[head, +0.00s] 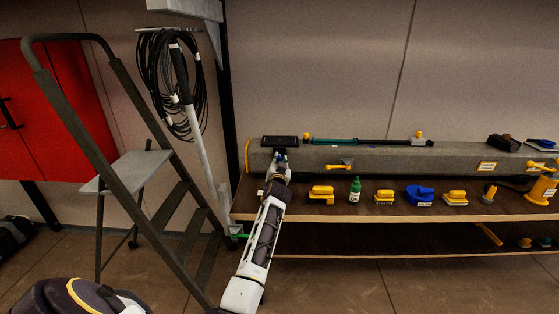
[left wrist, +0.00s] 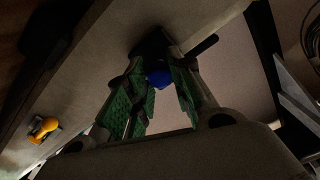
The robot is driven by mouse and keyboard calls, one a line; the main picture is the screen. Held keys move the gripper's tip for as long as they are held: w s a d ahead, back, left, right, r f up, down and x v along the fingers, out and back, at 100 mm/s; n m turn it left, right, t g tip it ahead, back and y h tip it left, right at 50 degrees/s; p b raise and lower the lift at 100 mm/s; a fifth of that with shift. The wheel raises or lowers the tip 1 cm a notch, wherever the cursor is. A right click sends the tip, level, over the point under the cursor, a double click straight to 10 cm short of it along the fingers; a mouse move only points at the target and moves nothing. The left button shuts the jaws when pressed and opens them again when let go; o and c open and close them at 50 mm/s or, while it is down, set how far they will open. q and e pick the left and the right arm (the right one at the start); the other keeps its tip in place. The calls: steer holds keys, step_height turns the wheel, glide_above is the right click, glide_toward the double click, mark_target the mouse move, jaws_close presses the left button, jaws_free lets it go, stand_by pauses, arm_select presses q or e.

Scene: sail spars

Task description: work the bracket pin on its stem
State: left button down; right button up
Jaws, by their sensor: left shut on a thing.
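My left gripper (head: 281,160) reaches the front of the grey ledge from below, just under a dark flat bracket (head: 280,141). In the left wrist view its green-padded fingers (left wrist: 157,92) are closed in on a small blue piece (left wrist: 158,78), which appears to be the bracket pin. A dark bracket part lies behind the blue piece, with a short black rod (left wrist: 199,47) sticking out beside it. The fingers and shadow hide the stem, and I cannot tell how far the pin sits on it. My right gripper is not in view.
Yellow, blue and green items, including a green bottle (head: 355,189), stand along the wooden shelf (head: 400,210) right of my arm. A yellow-handled piece (head: 340,166) is on the ledge front. A stepladder (head: 130,170) stands left, beside hanging black cable (head: 160,80).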

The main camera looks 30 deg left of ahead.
arm_select(q)
steer(key=shift+w+a, duration=0.2)
steer(key=shift+w, duration=0.2)
steer(key=c, duration=1.2)
jaws_free()
steer(key=shift+o, duration=0.2)
steer(key=shift+s, duration=0.1)
steer(key=v, duration=0.7)
steer(key=shift+s+d, duration=0.1)
steer(key=shift+d, duration=0.05)
steer(key=shift+r, duration=0.1)
step_height(320, 180, up, 9)
steer(key=p, duration=0.8)
steer(key=shift+p, duration=0.4)
steer(key=shift+r+p, duration=0.4)
steer(key=shift+p, duration=0.05)
